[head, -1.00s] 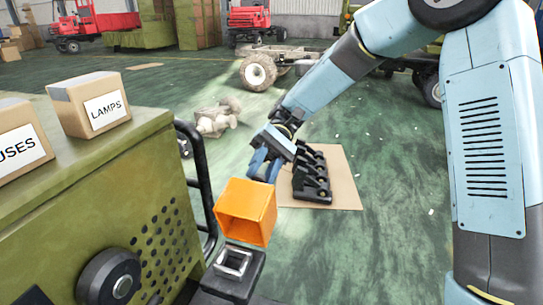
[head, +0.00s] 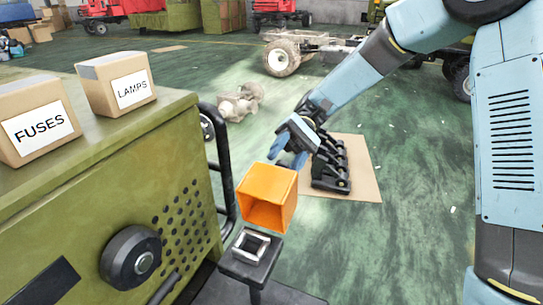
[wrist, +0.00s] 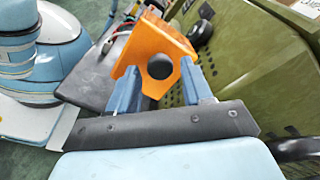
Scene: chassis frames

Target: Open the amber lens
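The amber lens (head: 267,197) is an orange, hollow, box-like cap, tilted with its open end toward the head camera. It hangs above a square silver-rimmed seat (head: 265,247) on a black post, with a visible gap between them. My gripper (head: 289,156) is at the lens's far upper side, its blue fingers partly hidden behind it. In the wrist view the amber lens (wrist: 148,45) sits between the two fingers of my gripper (wrist: 163,84), which appear shut on it. A dark round spot shows on the lens's near face there.
A green cabinet (head: 100,170) with a black knob (head: 130,257) stands at left, bearing boxes marked FUSES (head: 40,118) and LAMPS (head: 117,84). A black rail (head: 222,165) runs beside it. Black parts lie on cardboard (head: 358,180). Floor at right is open.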

